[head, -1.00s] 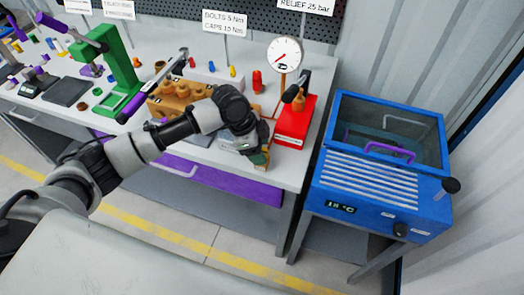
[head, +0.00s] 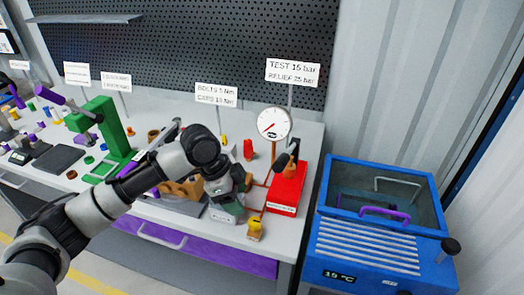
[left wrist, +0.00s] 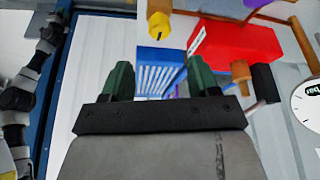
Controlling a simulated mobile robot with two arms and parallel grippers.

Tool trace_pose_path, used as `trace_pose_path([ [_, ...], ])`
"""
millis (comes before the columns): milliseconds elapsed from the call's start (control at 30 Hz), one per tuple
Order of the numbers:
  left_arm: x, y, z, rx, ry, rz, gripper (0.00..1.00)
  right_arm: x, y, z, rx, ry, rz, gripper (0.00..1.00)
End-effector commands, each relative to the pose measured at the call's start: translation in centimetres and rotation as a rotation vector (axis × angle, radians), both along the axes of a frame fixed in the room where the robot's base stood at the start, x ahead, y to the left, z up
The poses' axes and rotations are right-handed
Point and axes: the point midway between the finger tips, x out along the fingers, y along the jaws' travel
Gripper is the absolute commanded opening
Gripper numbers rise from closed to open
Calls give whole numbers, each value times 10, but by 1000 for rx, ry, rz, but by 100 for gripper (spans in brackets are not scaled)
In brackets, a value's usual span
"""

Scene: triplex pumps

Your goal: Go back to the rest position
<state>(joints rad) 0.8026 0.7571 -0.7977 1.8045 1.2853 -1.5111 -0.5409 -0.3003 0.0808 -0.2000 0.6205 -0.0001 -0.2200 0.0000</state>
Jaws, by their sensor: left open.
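My left gripper (head: 230,205) is over the front of the bench, between the tan pump block (head: 183,190) and the red test unit (head: 287,188). In the left wrist view its two green fingers (left wrist: 158,80) stand apart with nothing between them. A small yellow-topped piece (head: 255,228) stands at the bench's front edge, just right of the gripper and apart from it. A yellow piece (left wrist: 159,22) also shows beyond the fingers in the left wrist view. My arm partly hides the pump block. My right gripper is not in view.
A round gauge (head: 274,124) stands behind the red unit. A blue bath with a clear lid (head: 382,205) stands to the right of the bench. A green press (head: 108,135) and several small parts are at the left. A pegboard (head: 200,50) backs the bench.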

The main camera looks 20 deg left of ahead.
Motion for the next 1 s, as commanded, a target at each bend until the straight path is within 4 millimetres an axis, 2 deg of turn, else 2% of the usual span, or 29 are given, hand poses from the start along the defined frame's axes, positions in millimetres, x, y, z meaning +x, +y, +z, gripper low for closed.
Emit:
trace_pose_path([
  [133, -3, -4, -5, -2, 2, 0, 60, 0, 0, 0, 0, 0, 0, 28],
  [233, -17, -18, -22, -9, 4, 8, 60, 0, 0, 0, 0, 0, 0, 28],
  [400, -60, -53, -63, -46, -1, 95, 60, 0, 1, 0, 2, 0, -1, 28],
  [567, -106, -68, -90, -89, -4, 289, 60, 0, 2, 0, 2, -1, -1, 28],
  [700, -144, -60, -105, -98, 6, 524, 60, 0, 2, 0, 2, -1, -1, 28],
  [1000, -202, -20, -120, -28, 30, 896, 60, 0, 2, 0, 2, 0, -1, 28],
])
